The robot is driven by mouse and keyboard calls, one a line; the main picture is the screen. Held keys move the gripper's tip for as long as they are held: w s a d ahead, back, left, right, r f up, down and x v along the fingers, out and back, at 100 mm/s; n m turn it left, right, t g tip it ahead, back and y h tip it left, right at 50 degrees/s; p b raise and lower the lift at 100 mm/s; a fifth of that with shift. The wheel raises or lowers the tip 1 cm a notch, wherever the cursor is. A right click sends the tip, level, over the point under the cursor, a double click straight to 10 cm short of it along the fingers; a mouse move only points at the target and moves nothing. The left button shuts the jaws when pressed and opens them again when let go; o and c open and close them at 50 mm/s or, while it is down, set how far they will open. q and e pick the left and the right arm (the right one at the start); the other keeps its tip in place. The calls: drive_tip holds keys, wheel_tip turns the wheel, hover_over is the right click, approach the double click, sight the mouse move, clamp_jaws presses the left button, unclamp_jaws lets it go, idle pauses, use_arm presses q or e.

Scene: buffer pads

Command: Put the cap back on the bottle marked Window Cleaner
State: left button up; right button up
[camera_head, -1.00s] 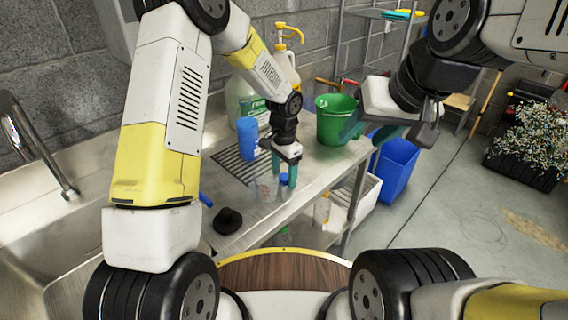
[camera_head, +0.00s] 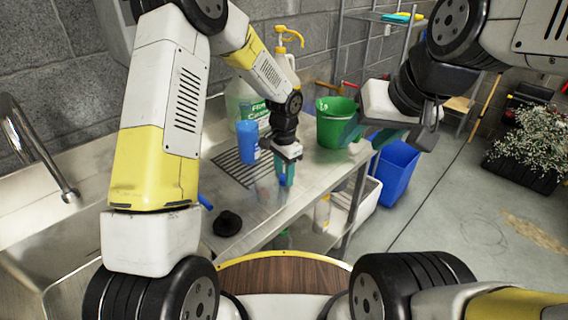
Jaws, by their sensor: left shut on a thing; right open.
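My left gripper (camera_head: 286,172) points down over the metal counter and is shut on a small blue cap (camera_head: 282,181), mostly hidden by the teal fingers. A faint see-through bottle shape (camera_head: 265,190) shows on the counter just left of the fingers; I cannot read a label on it. I cannot tell whether the cap touches any bottle. My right gripper (camera_head: 368,133) is open and empty, in the air near the green bucket, at the counter's right end.
A blue container (camera_head: 247,142) stands by the black drain grate (camera_head: 236,168). A large jug (camera_head: 243,106), a yellow pump bottle (camera_head: 289,40) and a green bucket (camera_head: 335,122) stand behind. A black plunger-like thing (camera_head: 227,223) lies in front. The sink (camera_head: 50,240) is left.

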sight(284, 177)
use_arm(q)
wheel_tip(284, 177, up, 9)
idle(0.3)
